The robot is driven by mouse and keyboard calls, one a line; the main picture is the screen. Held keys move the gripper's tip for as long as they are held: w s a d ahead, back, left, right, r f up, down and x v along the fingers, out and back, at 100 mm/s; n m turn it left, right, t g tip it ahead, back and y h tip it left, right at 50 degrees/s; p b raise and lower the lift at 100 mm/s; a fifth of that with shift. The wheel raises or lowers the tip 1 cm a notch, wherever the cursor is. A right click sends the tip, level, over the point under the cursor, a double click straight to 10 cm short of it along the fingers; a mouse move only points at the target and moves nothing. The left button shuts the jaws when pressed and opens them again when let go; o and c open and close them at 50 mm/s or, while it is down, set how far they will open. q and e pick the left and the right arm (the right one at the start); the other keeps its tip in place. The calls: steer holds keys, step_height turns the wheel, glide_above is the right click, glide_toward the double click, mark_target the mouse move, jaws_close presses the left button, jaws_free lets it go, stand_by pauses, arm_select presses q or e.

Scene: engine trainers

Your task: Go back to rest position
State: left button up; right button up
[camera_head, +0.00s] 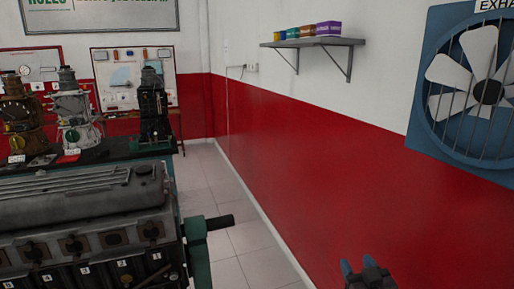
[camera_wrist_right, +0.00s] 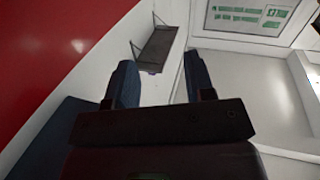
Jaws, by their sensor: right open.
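My right gripper (camera_head: 362,270) shows at the bottom edge of the head view, right of centre, in front of the red lower wall. In the right wrist view its two dark blue fingers (camera_wrist_right: 160,85) stand apart with nothing between them. The gripper is empty and touches nothing that I can see. My left gripper is in neither view.
A large grey engine (camera_head: 75,205) on a green stand fills the lower left, with a shaft sticking out right. Smaller engine trainers (camera_head: 75,120) stand on a bench behind. A wall shelf (camera_head: 315,42) holds several small boxes. An exhaust fan (camera_head: 470,90) is at right. The tiled floor (camera_head: 235,240) is clear.

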steer(key=s+d+f+g, duration=0.2)
steer(key=s+f+g, duration=0.1)
steer(key=s+f, duration=0.8)
steer(key=s+d+f+m+g+h, duration=0.1)
steer(key=s+d+f+g, duration=0.1)
steer(key=s+f, duration=0.8)
steer(key=s+g, duration=0.1)
steer(key=s, duration=0.2)
steer(key=shift+f, duration=0.4)
steer(key=shift+s, duration=0.1)
steer(key=shift+c, duration=0.6)
